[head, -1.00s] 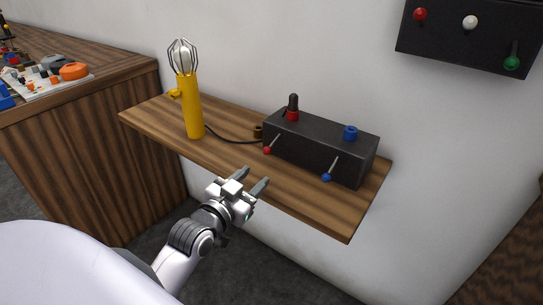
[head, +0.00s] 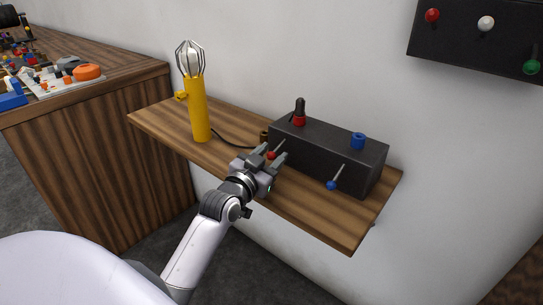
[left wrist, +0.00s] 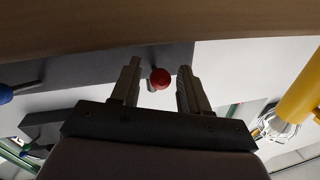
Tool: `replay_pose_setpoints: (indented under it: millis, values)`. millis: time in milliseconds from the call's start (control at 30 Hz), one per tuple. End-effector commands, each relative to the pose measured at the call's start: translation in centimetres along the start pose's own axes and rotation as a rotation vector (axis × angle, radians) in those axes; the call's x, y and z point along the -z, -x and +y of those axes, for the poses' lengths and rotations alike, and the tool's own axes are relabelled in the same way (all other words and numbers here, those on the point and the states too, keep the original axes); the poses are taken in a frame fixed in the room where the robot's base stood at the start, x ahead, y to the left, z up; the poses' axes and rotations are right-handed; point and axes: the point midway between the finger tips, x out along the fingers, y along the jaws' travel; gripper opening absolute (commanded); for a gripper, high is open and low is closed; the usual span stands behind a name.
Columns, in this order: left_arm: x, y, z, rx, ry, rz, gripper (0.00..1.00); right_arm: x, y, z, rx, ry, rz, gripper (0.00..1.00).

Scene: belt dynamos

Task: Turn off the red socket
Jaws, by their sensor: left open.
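A black box (head: 340,158) on the wall shelf has a red socket (head: 299,121) on top with a dark plug (head: 300,105) standing in it. A lever with a red ball tip (head: 271,156) juts from the box's front below that socket. My left gripper (head: 273,153) is open at the box front, around the red ball. In the left wrist view the red ball (left wrist: 160,79) sits between the two apart fingers, with no clear contact. The fingers partly hide the red lever in the head view. My right gripper is not in view.
A blue socket (head: 358,141) and a blue-tipped lever (head: 331,184) are on the box's right part. A yellow caged lamp (head: 199,110) stands left on the wooden shelf (head: 330,226), a cable beside it. A dark wall panel (head: 470,45) hangs upper right.

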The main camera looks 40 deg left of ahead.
Motion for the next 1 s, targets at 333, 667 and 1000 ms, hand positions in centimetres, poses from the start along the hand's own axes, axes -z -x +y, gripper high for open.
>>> replay_pose_setpoints:
  millis: [333, 667, 1000]
  values:
    - [0.0, -0.5, 0.0, 0.0, -0.001, 0.0, 0.45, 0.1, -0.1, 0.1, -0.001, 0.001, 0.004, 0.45]
    - [-0.1, -0.5, 0.0, 0.001, 0.0, 0.003, 0.0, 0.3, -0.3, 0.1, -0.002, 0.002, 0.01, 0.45]
    - [-0.8, -0.8, 0.2, 0.024, 0.019, 0.11, 0.0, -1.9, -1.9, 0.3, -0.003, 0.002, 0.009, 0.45]
